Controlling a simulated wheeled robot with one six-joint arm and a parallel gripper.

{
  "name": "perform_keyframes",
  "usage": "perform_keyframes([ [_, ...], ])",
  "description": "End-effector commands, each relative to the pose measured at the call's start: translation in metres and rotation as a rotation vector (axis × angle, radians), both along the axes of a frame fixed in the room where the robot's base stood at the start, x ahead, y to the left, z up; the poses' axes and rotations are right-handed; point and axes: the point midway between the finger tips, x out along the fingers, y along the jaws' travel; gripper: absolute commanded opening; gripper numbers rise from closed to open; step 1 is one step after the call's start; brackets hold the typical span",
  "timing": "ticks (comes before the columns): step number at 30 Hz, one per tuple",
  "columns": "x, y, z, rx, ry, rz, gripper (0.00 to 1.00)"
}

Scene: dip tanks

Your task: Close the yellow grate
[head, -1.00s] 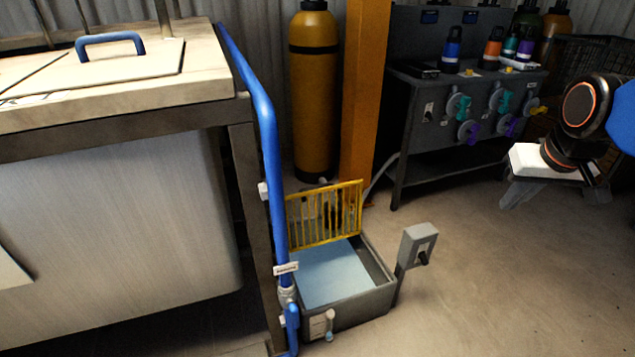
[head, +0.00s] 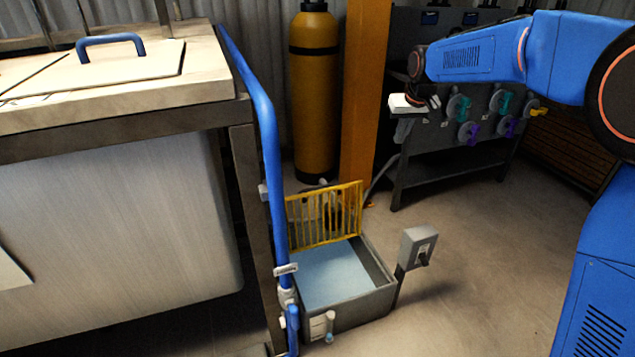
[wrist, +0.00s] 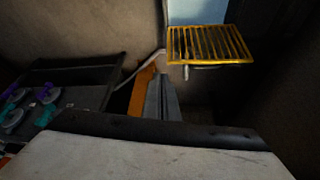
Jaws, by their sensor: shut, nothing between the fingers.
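The yellow grate (head: 325,215) stands raised, almost upright, at the back edge of a grey floor basin (head: 355,312). The basin is open on top and shows a light blue surface inside. My gripper (head: 402,132) is above and to the right of the grate in the head view, in front of the workbench and apart from the grate. In the wrist view the gripper's fingers (wrist: 162,98) are together and empty. The grate (wrist: 210,45) shows there beyond the fingertips, up and to the right, with light blue behind it.
A grey switch box (head: 418,248) on a post stands at the basin's right. A blue pipe (head: 268,140) and a large tank (head: 110,215) are close on the left. An orange column (head: 365,100) and yellow cylinder (head: 314,95) stand behind. Floor at right is clear.

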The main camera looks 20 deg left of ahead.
Motion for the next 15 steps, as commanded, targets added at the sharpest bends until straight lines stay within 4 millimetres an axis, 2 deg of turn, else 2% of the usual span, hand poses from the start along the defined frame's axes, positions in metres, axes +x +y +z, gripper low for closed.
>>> perform_keyframes([
  [1,0.013,0.018,-0.011,-0.001,0.004,0.014,0.00],
  [6,0.050,0.072,-0.043,-0.001,0.002,0.057,0.00],
  [15,0.099,0.171,-0.113,-0.001,0.003,0.133,0.00],
])
